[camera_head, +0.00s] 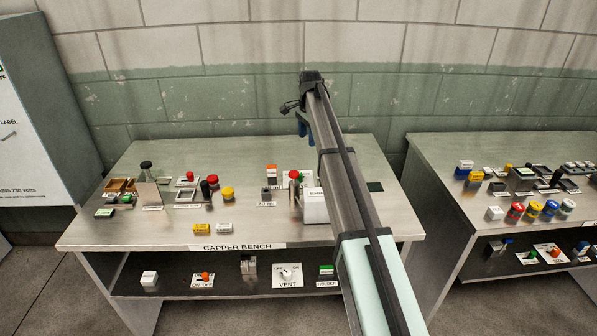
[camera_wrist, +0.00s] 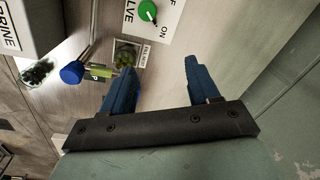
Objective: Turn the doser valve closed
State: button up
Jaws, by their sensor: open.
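A white plate (camera_wrist: 170,14) lettered "LVE", with OFF and ON marks, lies at the top of the wrist view, partly cut off. Its round green knob (camera_wrist: 148,11) has a white mark that seems to lie toward the ON side. In the head view a white plate with green on it (camera_head: 306,178) shows near my arm, partly hidden; I cannot read its label. My gripper (camera_wrist: 158,76) has two blue fingers, spread apart with nothing between them. The knob is beyond the fingertips, apart from them. In the head view the gripper (camera_head: 303,124) is above the bench's back edge.
The capper bench (camera_head: 150,235) holds several small items at left. A second bench (camera_head: 430,150) stands right.

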jog(key=shift+n+g, duration=0.3)
jog(key=shift+g, duration=0.2)
jog(key=a+f, duration=0.1)
jog(key=f, duration=0.3)
jog(key=s+a+f, duration=0.1)
jog(key=f, duration=0.4)
jog(key=s+a+f, duration=0.1)
jog(key=f, duration=0.4)
jog(key=shift+a+f, duration=0.1)
jog(key=shift+a, duration=0.1)
jog(key=shift+c, duration=0.3)
jog(key=c, duration=1)
